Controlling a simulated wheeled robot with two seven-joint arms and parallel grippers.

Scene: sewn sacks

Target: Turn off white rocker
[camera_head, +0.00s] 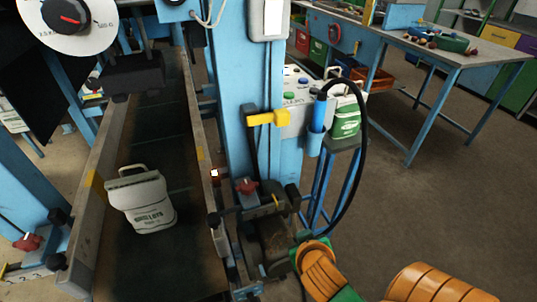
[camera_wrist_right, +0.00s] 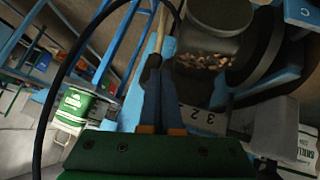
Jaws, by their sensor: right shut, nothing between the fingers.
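The white rocker (camera_head: 272,18) sits in a pale plate on the blue column, at the top middle of the head view. I cannot tell which way it is tilted. I cannot make it out in the right wrist view. My right arm, orange and green, comes in from the bottom right in the head view, below and well apart from the rocker; its fingertips are not clear there. In the right wrist view my right gripper (camera_wrist_right: 155,80) is shut and empty, its fingers together. My left gripper is not in view.
A white sack (camera_head: 143,200) stands on the dark conveyor (camera_head: 150,120). A green-and-white sack (camera_head: 345,118) stands right of the column. A black hose (camera_head: 365,130) loops beside the column, near my right arm. The floor at right is open.

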